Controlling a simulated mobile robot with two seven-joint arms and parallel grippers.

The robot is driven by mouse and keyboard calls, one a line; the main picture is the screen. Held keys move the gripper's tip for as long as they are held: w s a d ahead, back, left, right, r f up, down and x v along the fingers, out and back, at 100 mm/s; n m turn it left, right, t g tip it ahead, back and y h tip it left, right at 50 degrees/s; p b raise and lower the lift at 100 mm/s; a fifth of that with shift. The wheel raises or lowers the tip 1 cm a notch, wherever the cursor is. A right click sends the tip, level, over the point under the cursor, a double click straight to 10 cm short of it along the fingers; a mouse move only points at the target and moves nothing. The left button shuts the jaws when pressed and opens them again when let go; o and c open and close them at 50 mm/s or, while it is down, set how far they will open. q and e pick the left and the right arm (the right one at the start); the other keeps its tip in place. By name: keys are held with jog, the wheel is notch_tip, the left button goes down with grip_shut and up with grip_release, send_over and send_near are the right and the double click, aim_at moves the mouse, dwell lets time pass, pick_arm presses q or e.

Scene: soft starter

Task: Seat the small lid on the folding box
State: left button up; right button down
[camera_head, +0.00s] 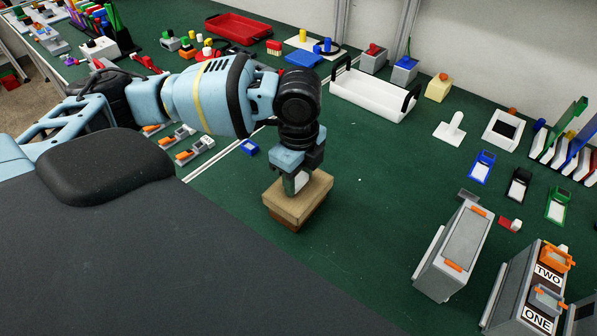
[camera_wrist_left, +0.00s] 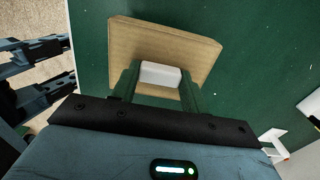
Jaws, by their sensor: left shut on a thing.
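The small lid (camera_head: 305,188) is a tan slab with a pale grip block on top. My left gripper (camera_head: 298,182) points down and is shut on that block. In the left wrist view the lid (camera_wrist_left: 150,38) fills the upper middle, with its white block (camera_wrist_left: 160,74) between the fingers of my left gripper (camera_wrist_left: 160,84). A darker brown body, which looks like the folding box (camera_head: 290,220), shows directly under the lid in the head view. I cannot tell whether the lid rests fully on it or is slightly above. The lid hides the body's top. My right gripper is not identifiable.
A white tray (camera_head: 365,100) with black handles stands behind to the right. A small blue part (camera_head: 249,148) lies left of the gripper. Grey units (camera_head: 455,250) stand at the front right. The green table is clear around the box.

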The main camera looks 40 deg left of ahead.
aim_at(299, 179)
pick_arm(q)
jog(key=shift+f, duration=0.2)
jog(key=o, duration=1)
jog(key=shift+o, duration=0.2)
jog(key=shift+r, duration=0.4)
notch_tip(299, 179, up, 7)
jog(key=shift+r+p, duration=0.1)
jog(key=shift+p, duration=0.35)
